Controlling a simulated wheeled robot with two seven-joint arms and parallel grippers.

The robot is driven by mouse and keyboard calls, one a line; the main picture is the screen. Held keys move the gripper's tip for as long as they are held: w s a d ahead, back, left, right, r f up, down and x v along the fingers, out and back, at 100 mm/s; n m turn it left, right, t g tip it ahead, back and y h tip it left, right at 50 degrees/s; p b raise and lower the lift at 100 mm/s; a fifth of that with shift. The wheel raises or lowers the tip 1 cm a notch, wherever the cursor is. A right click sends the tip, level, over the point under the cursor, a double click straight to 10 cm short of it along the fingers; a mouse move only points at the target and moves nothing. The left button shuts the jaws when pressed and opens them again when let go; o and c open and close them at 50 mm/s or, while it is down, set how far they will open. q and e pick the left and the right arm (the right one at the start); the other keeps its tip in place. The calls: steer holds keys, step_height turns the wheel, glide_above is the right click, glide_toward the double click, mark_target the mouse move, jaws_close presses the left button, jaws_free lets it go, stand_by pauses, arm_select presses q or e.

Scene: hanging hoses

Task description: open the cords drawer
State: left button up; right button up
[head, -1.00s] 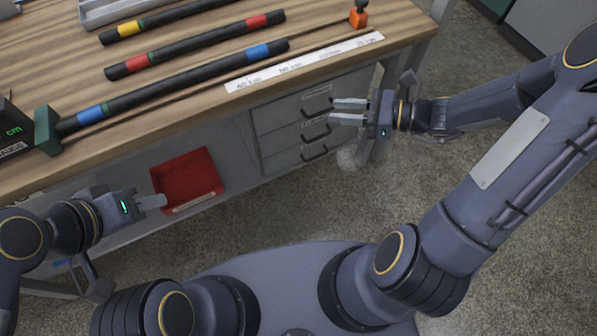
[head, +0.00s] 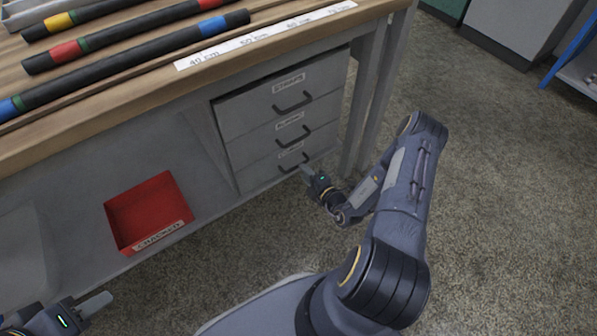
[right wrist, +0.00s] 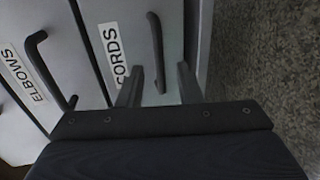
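The cords drawer (head: 265,178) is the bottom one of three grey drawers under the bench; it looks closed. Its label reads CORDS in the right wrist view (right wrist: 113,52). Its dark bar handle (head: 293,161) also shows in the right wrist view (right wrist: 157,45). My right gripper (head: 307,170) is at this handle. In the right wrist view its two fingers (right wrist: 158,88) are apart, with the lower end of the handle between them; I cannot tell whether they touch it. My left gripper (head: 97,304) is low at the left, away from the drawers; its finger gap is hidden.
Above are the elbows drawer (head: 255,150) and the straps drawer (head: 245,115), both closed. A red bin (head: 150,212) labelled CRACKED sits on the lower shelf. A bench leg (head: 362,95) stands right of the drawers. Hoses (head: 130,55) lie on the benchtop.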

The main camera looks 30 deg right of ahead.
steer(key=x, duration=0.3)
steer(key=shift+w+b, duration=0.3)
steer(key=shift+b, duration=0.1)
jaws_close()
